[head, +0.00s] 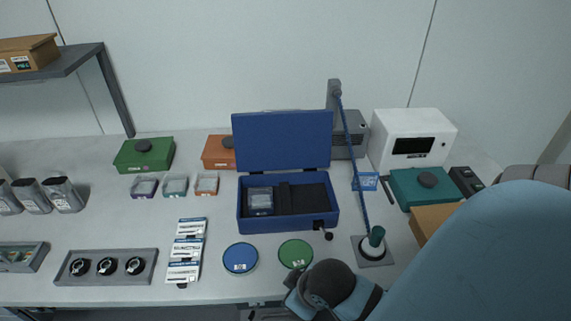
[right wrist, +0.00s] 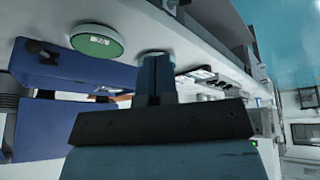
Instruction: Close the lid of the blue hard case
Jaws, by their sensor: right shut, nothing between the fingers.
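The blue hard case (head: 287,222) stands open on the table in the middle of the head view. Its lid (head: 283,140) stands up at the back, hinged away from me. Inside lie dark lining and a small clear-lidded box (head: 261,201). A black knob sits at its front right. The blue case also shows at the left of the right wrist view (right wrist: 85,78). My right gripper (head: 291,283) is in front of the case, near the table's front edge, apart from the lid. Its fingers (right wrist: 155,70) are shut and empty. My left gripper is not in view.
A blue disc (head: 240,258) and a green disc (head: 296,254) lie before the case. A lamp-like stand (head: 375,250) with a slanting blue arm rises right of the case. Label cards (head: 186,250) lie left. A grey device (head: 349,140) and white box (head: 411,138) stand behind.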

